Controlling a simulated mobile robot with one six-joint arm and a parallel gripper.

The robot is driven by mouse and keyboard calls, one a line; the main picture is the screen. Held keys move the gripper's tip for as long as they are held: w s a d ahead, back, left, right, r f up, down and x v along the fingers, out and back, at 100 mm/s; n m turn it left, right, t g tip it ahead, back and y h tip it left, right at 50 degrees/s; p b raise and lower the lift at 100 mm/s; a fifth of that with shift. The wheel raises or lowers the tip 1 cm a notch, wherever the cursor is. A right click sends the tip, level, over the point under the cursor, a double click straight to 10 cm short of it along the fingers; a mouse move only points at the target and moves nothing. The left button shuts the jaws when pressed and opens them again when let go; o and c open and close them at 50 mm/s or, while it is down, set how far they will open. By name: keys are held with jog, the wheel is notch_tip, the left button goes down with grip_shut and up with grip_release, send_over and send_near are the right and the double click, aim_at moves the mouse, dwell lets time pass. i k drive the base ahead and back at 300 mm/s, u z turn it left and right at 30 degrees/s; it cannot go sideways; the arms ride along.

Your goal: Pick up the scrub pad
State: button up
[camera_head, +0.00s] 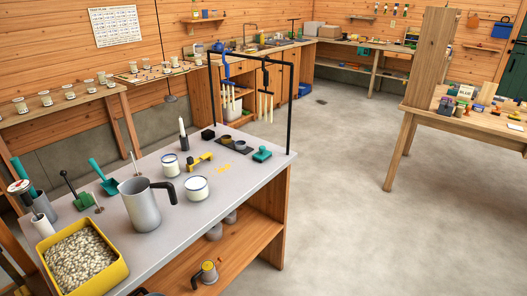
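I cannot make out a scrub pad for certain; things around the sink (243,53) on the far counter are too small to tell. On the near grey-topped bench (150,228) stand a steel pitcher (146,207) with a dark handle, two white-and-blue tins, a white candle (183,134), a yellow tool (199,161) and a teal-green tool (262,154). A yellow tub (112,277) of pale pellets is at its front left. My gripper is not in view.
A black frame (291,110) rises from the near bench's back edge, with hanging candles beyond. A wooden table (455,118) with small goods stands at right. A shelf with several jars (45,98) runs along the left. The concrete floor (335,215) between is clear.

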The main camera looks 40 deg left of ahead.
aim_at(261, 156)
jog(key=z, duration=0.05)
jog(key=i, duration=1.7)
jog(key=z, duration=1.05)
jog(key=k, duration=0.15)
jog(key=u, duration=2.6)
jog(key=k, duration=0.15)
jog(key=u, duration=1.85)
